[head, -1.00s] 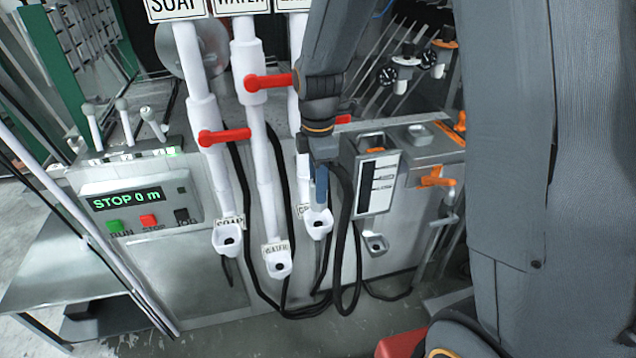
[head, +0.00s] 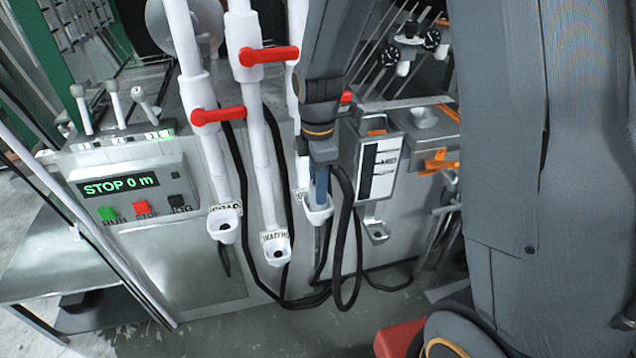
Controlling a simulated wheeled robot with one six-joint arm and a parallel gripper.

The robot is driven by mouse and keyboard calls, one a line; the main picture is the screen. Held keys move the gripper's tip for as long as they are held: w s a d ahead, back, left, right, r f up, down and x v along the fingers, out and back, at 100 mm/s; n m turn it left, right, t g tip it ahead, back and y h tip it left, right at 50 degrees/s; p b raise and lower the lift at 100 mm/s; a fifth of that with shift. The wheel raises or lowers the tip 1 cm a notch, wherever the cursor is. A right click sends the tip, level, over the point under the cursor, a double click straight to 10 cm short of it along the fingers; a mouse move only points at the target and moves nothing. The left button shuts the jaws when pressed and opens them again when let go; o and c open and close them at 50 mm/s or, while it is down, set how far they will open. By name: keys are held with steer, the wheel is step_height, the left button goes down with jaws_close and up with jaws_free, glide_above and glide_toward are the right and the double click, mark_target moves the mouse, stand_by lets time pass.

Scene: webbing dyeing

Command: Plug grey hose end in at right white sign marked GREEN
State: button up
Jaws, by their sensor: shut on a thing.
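My gripper (head: 321,189) points down at the right white socket (head: 318,213). Its blue finger overlaps the socket's mouth in the picture, and the gripper is shut. The grey hose end is not clearly visible in the jaws. A dark hose (head: 357,235) loops down beside the gripper. Whether the hose end sits inside the socket or just above it, I cannot tell. The right socket's small white sign (head: 300,198) is mostly hidden behind my gripper, and its word is unreadable. The SOAP socket (head: 224,224) and the WATER socket (head: 276,250) stand to the left, both with open mouths.
Red valve handles (head: 270,56) stick out from the white pipes. A grey box with a level gauge (head: 378,165) stands close right of my gripper, with a small metal cup (head: 377,232) below. The control panel (head: 125,195) reads STOP 0 m. Dark hoses hang behind the sockets.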

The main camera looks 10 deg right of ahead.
steer(key=o, duration=1.3)
steer(key=shift+r+b, duration=0.95)
steer(key=shift+r, duration=2.9)
steer(key=shift+s+d+f+m, duration=0.3)
steer(key=shift+s+m, duration=0.1)
steer(key=shift+m, duration=0.3)
steer(key=s+d+f+m, duration=0.1)
steer(key=s+f+m, duration=0.1)
steer(key=m, duration=0.3)
steer(key=s+d+f+m+t+b, duration=0.1)
steer(key=s+d+f+m, duration=0.1)
steer(key=s+m, duration=0.3)
steer(key=s+d+f+m+b, duration=0.1)
steer(key=s+d+f+m, duration=0.1)
steer(key=m, duration=0.5)
steer(key=shift+s+d, duration=0.1)
steer(key=shift+s, duration=0.55)
